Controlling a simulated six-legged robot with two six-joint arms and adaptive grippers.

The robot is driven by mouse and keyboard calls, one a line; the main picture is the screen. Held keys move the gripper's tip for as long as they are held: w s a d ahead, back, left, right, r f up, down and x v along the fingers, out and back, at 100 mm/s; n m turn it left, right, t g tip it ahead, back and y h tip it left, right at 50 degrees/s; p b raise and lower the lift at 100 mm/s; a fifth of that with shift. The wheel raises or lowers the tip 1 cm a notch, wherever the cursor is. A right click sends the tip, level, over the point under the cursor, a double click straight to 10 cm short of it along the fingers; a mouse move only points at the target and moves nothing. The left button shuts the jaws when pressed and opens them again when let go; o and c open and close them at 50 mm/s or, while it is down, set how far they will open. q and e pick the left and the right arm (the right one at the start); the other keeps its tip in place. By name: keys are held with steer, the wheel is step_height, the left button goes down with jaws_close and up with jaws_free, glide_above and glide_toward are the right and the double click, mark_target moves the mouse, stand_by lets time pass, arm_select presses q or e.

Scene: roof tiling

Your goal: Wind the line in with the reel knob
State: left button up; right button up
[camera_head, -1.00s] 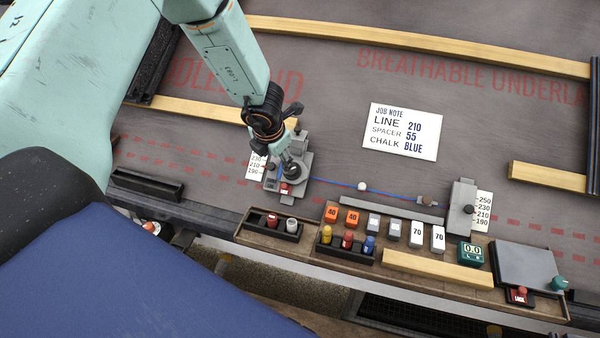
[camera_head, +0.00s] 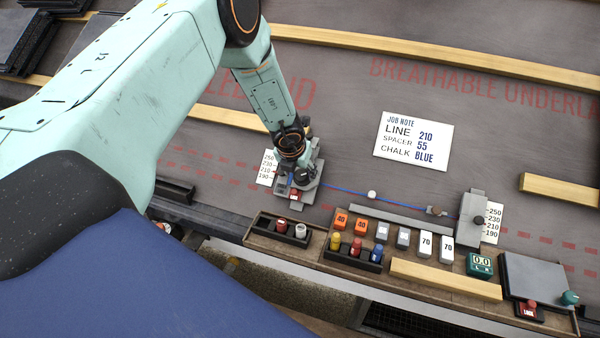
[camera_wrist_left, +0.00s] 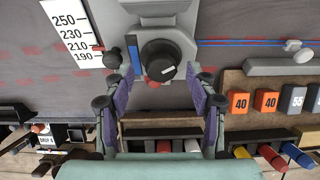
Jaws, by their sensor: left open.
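The reel unit (camera_head: 310,190) is a grey block at the left end of the blue line (camera_head: 340,189). My left gripper (camera_wrist_left: 160,84) is above it, jaws open. In the left wrist view its fingers stand apart on either side of a dark round knob (camera_wrist_left: 172,58) on the reel, with no visible grip on it. A smaller black knob (camera_wrist_left: 112,58) sits left of the left finger, beside the scale card. The line runs right past a white bead (camera_head: 372,195) and a brown piece (camera_head: 435,211) to the grey end block (camera_head: 473,219). The arm partly hides the reel in the head view.
A wooden tray (camera_head: 350,279) along the front holds coloured chalks, numbered blocks and a wood strip. A job note (camera_head: 413,142) lies on the dark underlay; it reads line 210, spacer 55, chalk blue. Wooden battens (camera_head: 430,53) cross the back.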

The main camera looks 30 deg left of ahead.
arm_select(q)
steer(key=shift+w+f, duration=0.2)
steer(key=shift+f, duration=0.3)
steer(key=c, duration=1.1)
steer(key=shift+c, duration=0.2)
